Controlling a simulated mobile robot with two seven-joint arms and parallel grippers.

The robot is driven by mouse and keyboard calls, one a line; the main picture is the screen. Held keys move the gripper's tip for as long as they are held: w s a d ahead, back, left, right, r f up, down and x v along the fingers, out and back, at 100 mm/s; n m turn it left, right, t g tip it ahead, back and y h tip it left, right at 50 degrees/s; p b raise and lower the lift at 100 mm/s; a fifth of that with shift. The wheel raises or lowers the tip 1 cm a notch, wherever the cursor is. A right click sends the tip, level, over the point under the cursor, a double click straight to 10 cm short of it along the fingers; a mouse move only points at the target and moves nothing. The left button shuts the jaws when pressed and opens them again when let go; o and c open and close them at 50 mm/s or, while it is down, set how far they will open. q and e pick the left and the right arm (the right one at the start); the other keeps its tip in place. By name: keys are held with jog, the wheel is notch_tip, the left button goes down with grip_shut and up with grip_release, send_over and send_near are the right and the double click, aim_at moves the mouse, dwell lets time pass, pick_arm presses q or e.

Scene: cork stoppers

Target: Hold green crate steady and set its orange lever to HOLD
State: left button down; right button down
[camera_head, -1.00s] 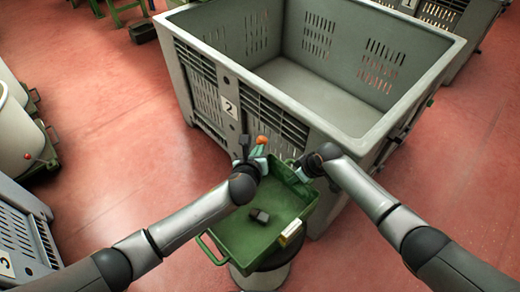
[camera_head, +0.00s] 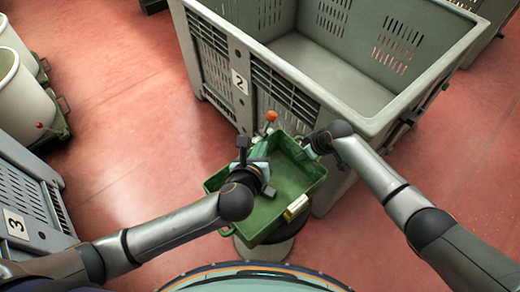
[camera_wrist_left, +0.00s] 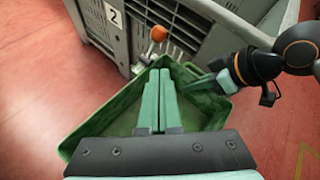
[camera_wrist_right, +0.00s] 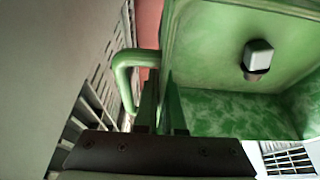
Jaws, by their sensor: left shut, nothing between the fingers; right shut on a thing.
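The green crate (camera_head: 318,172) sits on a dark round stand, against the big grey bin. Its lever has an orange knob (camera_head: 271,116), standing above the crate's far-left corner; the knob also shows in the left wrist view (camera_wrist_left: 158,33). Any HOLD marking is unreadable. My left gripper (camera_head: 260,152) is shut and empty over the crate, apart from the knob; its closed fingers (camera_wrist_left: 160,75) show in the left wrist view. My right gripper (camera_head: 304,146) is shut on the crate's rim at the far right, beside a green loop handle (camera_wrist_right: 125,75). The gripped edge is partly hidden.
The large grey bin (camera_head: 240,82) marked 2 stands directly behind the crate. A small pale-and-dark block (camera_wrist_right: 258,58) shows inside the crate. Another grey bin (camera_head: 22,222) marked 3 and white tubs (camera_head: 20,90) stand left. Red floor left of the crate is clear.

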pick_arm(q)
jog(key=shift+v, duration=1.05)
jog(key=shift+r, duration=0.1)
pick_arm(e)
jog(key=c, duration=0.9)
grip_release()
jog(key=shift+c, duration=0.2)
pick_arm(q)
jog(key=shift+w, duration=0.1)
pick_arm(e)
jog(key=shift+r, duration=0.1)
